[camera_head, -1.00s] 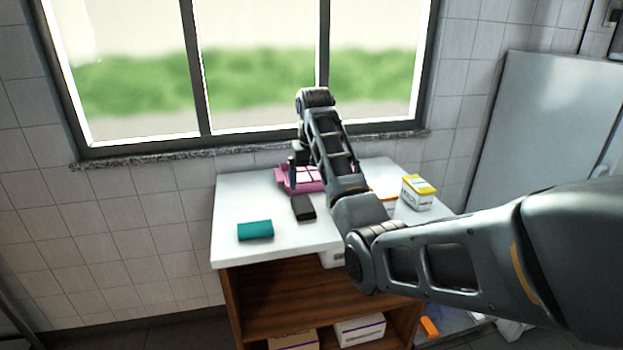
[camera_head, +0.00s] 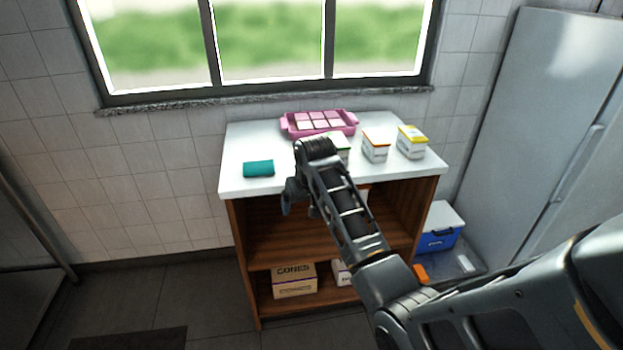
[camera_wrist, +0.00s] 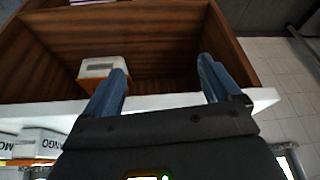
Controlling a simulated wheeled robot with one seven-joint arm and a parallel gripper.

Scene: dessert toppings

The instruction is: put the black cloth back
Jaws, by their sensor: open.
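I cannot make out the black cloth in either current view; my arm covers part of the worktop in the head view. A folded teal cloth (camera_head: 258,168) lies on the left of the white worktop (camera_head: 238,150). My gripper (camera_head: 288,208) is at the front edge of the worktop, low and in front of the wooden cabinet (camera_head: 237,235). In the wrist view my gripper (camera_wrist: 165,90) has its two blue-grey fingers wide apart, with nothing between them, facing the open shelf.
A pink tray (camera_head: 284,126) of pink-white blocks stands at the back. White cartons, one orange-topped (camera_head: 375,147) and one yellow-topped (camera_head: 411,142), stand at right. A carton (camera_head: 295,280) sits on the lower shelf. A blue cooler (camera_head: 437,238) and a fridge (camera_head: 535,120) are at right.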

